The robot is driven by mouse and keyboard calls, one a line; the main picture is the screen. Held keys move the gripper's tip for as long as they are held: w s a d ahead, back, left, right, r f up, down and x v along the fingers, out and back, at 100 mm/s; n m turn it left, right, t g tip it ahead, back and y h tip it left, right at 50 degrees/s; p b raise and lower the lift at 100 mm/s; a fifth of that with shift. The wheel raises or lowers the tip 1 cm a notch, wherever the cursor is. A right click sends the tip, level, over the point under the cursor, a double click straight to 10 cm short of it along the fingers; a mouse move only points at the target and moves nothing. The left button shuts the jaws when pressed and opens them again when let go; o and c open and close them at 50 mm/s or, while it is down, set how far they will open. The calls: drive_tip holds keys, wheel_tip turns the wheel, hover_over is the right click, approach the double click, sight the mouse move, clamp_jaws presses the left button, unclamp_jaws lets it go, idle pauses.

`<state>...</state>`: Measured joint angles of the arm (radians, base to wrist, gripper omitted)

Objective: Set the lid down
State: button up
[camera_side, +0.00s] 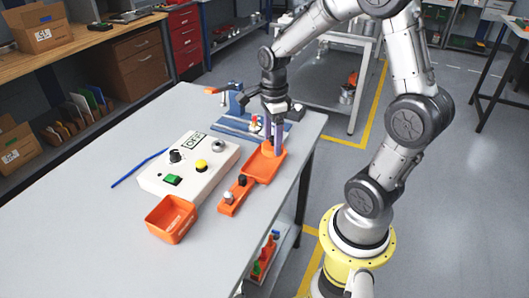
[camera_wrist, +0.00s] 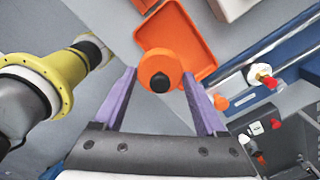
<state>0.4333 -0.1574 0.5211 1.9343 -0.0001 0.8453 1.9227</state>
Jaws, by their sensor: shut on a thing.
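The lid (camera_wrist: 160,66) looks like a round orange disc with a black knob (camera_wrist: 160,82) in the wrist view. My gripper (camera_wrist: 161,76) has its two purple fingers on either side of the lid and is shut on it. In the side view my gripper (camera_side: 273,147) points down over an orange tray (camera_side: 265,174), at its far end. There the lid blends with the orange of the tray, so I cannot tell whether it touches the tray or hangs just above. The tray also shows behind the lid in the wrist view (camera_wrist: 194,38).
A white control box (camera_side: 180,185) with buttons and a small display stands left of the tray. An orange strip with knobs (camera_side: 232,200) and an orange bin (camera_side: 168,226) lie nearer. A blue fixture (camera_side: 238,103) stands behind. The left of the table is mostly clear, with a blue rod (camera_side: 138,168).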

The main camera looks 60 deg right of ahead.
sight(266, 143)
drive_tip(key=w+f, duration=0.1)
drive_tip(key=w+d+f, duration=0.1)
drive_tip(key=f, duration=0.1)
drive_tip(key=shift+w+f, duration=0.15)
drive_tip(key=shift+w, duration=0.15)
drive_tip(key=shift+w+d+f, duration=0.1)
drive_tip(key=shift+w+f, duration=0.05)
drive_tip(key=shift+f, duration=0.8)
drive_tip(key=shift+w+d+f, duration=0.1)
drive_tip(key=shift+f, duration=0.8)
drive_tip(key=o, duration=1.1)
drive_tip(key=shift+f, duration=0.15)
drive_tip(key=shift+c, duration=0.2)
wheel_tip(266, 143, up, 11)
drive_tip(key=s+a+r+n+t, duration=0.2)
drive_tip(key=s+a+r+n, duration=0.2)
drive_tip(key=n, duration=0.9)
drive_tip(key=s+a+r+n+t, duration=0.3)
drive_tip(key=s+a+n, duration=0.6)
drive_tip(key=n, duration=0.5)
drive_tip(key=shift+s+a+r+t, duration=0.3)
drive_tip(key=shift+s+a+r, duration=0.1)
drive_tip(key=shift+a+r, duration=0.15)
